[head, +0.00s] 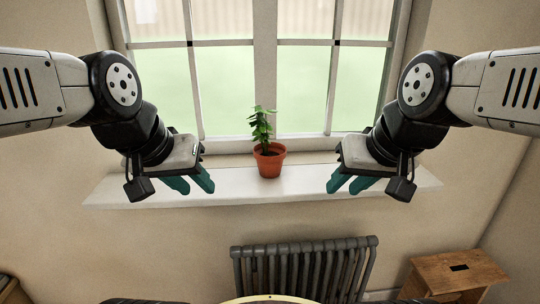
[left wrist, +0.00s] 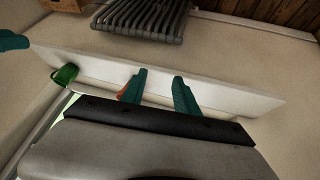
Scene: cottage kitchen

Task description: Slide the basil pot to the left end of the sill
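The basil pot (head: 270,162), a terracotta pot with a green plant, stands upright near the middle of the white sill (head: 240,186). In the left wrist view its leaves (left wrist: 66,74) show at left, and the pot is mostly hidden behind a finger. My left gripper (head: 192,184) is over the sill, left of the pot and apart from it. Its teal fingers are spread, with nothing held between them in the left wrist view (left wrist: 160,88). My right gripper (head: 348,184) is over the sill, right of the pot and apart from it, fingers spread and empty.
A paned window (head: 235,90) stands behind the sill. A dark radiator (head: 305,268) is below it, and a wooden stool (head: 455,272) is at lower right. No other object shows on the sill; its left end (head: 105,193) is bare.

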